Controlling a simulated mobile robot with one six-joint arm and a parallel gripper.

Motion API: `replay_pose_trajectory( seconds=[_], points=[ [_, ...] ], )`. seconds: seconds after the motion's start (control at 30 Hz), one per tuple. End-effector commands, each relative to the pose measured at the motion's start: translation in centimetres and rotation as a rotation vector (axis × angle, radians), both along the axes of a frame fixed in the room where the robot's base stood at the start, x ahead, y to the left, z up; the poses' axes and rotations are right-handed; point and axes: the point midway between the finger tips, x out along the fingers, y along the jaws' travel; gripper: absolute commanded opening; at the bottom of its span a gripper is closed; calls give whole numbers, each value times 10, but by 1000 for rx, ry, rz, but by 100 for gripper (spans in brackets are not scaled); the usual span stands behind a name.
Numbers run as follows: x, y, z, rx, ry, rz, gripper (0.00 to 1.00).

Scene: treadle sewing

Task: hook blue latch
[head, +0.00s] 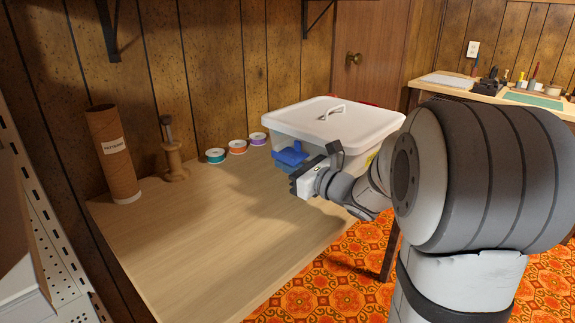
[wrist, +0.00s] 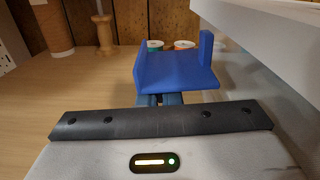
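The blue latch (head: 291,153) is at the near left side of a storage bin (head: 352,155), just below the rim of its white lid (head: 340,120). In the wrist view the latch (wrist: 177,72) is a broad blue piece with an upright tab at its right end, beside the pale lid edge (wrist: 275,30). Whether it is hooked on the rim is unclear. My gripper (head: 292,167) is at the latch, just below it. Darker blue fingers (wrist: 160,100) show close together under the latch in the wrist view. The latch hides their tips, so their grip is unclear.
On the wooden table (head: 190,240) stand a cardboard tube (head: 115,155) and a wooden spool (head: 174,160). Several ribbon rolls (head: 237,147) lie along the back wall. The table's front left is clear. A workbench (head: 480,92) with tools stands at the right.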

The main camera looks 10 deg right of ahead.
Motion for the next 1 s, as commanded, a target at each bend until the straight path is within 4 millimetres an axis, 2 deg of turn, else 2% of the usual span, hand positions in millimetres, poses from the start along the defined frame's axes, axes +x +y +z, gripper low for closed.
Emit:
replay_pose_trajectory(
  seconds=[0.33, 1.0],
  points=[
    [-1, 1, 1, 52, 37, 1, 0],
    [-4, 5, 20, 397, 280, 1, 0]
  ],
)
